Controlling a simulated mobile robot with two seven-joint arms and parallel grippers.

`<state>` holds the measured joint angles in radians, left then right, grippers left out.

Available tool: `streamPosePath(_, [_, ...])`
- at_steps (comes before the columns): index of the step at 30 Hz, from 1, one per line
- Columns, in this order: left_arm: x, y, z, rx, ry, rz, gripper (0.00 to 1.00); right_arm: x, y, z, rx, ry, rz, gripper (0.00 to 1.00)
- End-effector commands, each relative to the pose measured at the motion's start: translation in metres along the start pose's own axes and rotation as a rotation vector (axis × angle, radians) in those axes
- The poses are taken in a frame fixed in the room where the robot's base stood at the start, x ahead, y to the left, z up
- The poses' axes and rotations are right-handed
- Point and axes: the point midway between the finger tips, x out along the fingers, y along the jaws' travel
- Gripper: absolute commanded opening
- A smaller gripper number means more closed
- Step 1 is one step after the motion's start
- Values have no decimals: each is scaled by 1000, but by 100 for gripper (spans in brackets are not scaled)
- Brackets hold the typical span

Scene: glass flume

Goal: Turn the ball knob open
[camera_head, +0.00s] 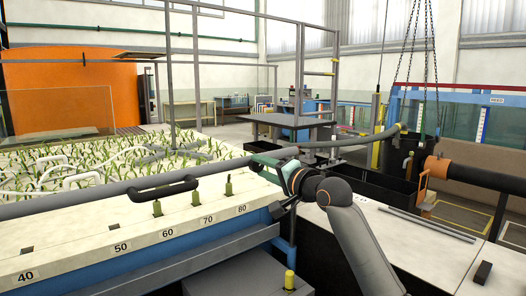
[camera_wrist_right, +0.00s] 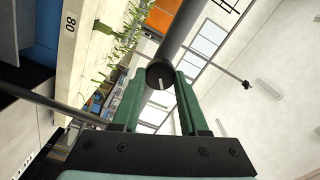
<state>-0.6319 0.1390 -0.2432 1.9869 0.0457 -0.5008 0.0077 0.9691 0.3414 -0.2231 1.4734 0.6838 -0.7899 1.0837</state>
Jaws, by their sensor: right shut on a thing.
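My right gripper (camera_head: 264,163) reaches in from the lower right to the far right end of the flume's pale top edge. In the right wrist view its green fingers (camera_wrist_right: 160,78) are shut on a dark round knob (camera_wrist_right: 160,74), whose face carries a short pale line. A grey bar or pipe runs up and away behind the knob; I cannot tell whether they are joined. In the head view the gripper hides the knob. My left gripper is not in view.
A dark pipe (camera_head: 105,193) with a black handle (camera_head: 163,188) runs along the numbered flume top (camera_head: 130,236). Green-yellow posts (camera_head: 229,187) stand along it. A grey hose (camera_head: 345,142) passes behind my right gripper. A pale bench top (camera_head: 415,245) lies to the right.

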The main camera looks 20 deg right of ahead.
Motion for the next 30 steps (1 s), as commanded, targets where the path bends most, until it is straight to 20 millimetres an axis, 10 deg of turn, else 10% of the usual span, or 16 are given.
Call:
streamPosePath(15, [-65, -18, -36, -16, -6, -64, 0, 0, -6, -2, 458, 0, 2, 0])
streamPosePath(30, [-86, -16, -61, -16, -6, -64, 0, 0, -1, -1, 657, 1, -1, 0])
